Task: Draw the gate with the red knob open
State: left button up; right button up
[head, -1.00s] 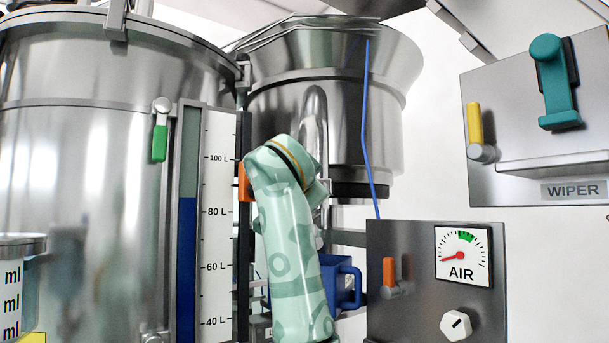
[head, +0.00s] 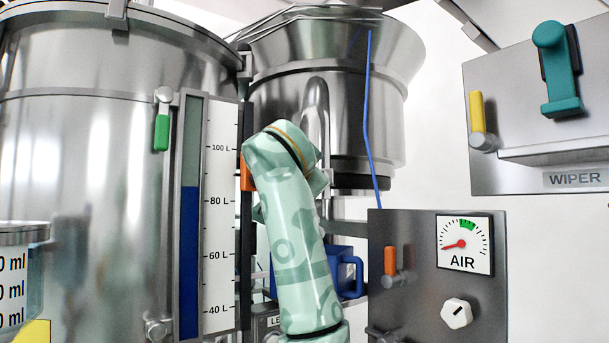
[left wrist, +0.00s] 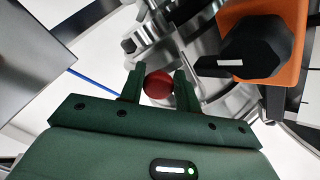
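The red knob (left wrist: 158,84) shows in the left wrist view as a round ball between the two dark green fingers of my left gripper (left wrist: 159,82). The fingers press close on both sides of it, with no clear gap. Grey metal parts (left wrist: 180,45) lie behind the knob; I cannot make out the gate itself or how far open it is. In the head view my mint-green arm covers the knob, the gripper and the gate. My right gripper is in neither view.
An orange block with a black knob (left wrist: 262,48) is close beside my left gripper. In the head view a large steel tank (head: 80,150) with a level gauge stands left, a steel bowl (head: 330,90) behind, the AIR panel (head: 420,290) and the WIPER panel (head: 520,165) right.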

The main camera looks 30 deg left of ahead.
pick_arm(q)
jog(key=o, duration=0.4)
jog(key=shift+w+d+f, duration=0.1)
jog(key=shift+w, duration=0.15)
jog(key=shift+b+v, duration=3.05)
jog(key=shift+v, duration=5.1)
